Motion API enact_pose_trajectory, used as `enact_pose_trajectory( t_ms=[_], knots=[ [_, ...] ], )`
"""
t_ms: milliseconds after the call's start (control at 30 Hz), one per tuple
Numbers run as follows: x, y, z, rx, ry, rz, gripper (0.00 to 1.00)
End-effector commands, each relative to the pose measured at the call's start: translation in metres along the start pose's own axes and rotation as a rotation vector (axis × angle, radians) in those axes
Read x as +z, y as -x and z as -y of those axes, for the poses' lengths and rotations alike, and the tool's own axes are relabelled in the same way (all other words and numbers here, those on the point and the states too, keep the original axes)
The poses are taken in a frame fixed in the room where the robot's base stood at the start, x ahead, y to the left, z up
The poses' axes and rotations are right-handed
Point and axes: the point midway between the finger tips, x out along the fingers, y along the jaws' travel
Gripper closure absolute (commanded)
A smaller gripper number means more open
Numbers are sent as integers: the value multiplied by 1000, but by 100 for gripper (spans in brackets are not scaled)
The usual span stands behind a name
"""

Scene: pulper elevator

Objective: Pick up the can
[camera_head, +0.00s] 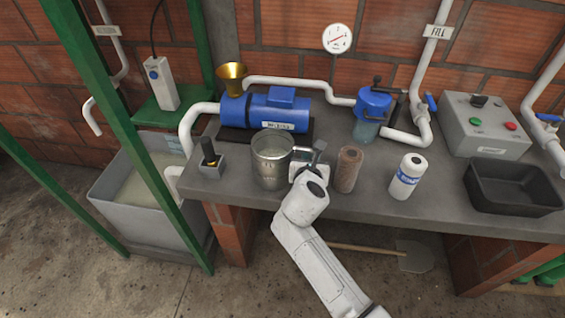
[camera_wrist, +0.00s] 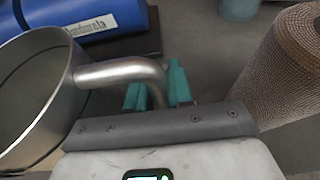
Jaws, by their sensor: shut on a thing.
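The can (camera_head: 271,165) is a grey metal vessel with an open top and a side handle. It appears upright at the front of the grey bench, left of my gripper. Its round wall and bent tube handle (camera_wrist: 118,71) show in the wrist view. My gripper (camera_head: 316,154) reaches in over the bench's front edge. In the wrist view its teal fingers (camera_wrist: 156,92) are shut on the handle, one on each side. The handle's lower end is hidden behind the gripper body.
A brown ribbed roll (camera_head: 348,170) stands close right of my gripper. Farther right are a white bottle (camera_head: 407,177) with a blue label and a black tray (camera_head: 514,187). A blue pump (camera_head: 280,108) is behind the can. A black-handled tool (camera_head: 209,158) stands to its left.

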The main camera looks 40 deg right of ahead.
Motion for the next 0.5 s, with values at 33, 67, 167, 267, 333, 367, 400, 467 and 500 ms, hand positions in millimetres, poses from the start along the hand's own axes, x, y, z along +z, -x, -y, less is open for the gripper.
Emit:
enact_pose_trajectory(
  t_ms=[33,67,167,267,333,367,400,467,500],
  knots=[
    [2,0,0,1,-2,4,100],
    [2,0,0,1,-2,4,100],
    [4,1,0,1,-2,4,100],
    [9,3,-1,1,-2,6,100],
    [17,6,-1,3,-3,7,100],
    [22,8,-1,2,-4,7,100],
    [28,10,-1,2,-4,8,100],
    [36,18,1,2,-4,6,100],
    [40,26,5,2,-5,5,100]
  ],
)
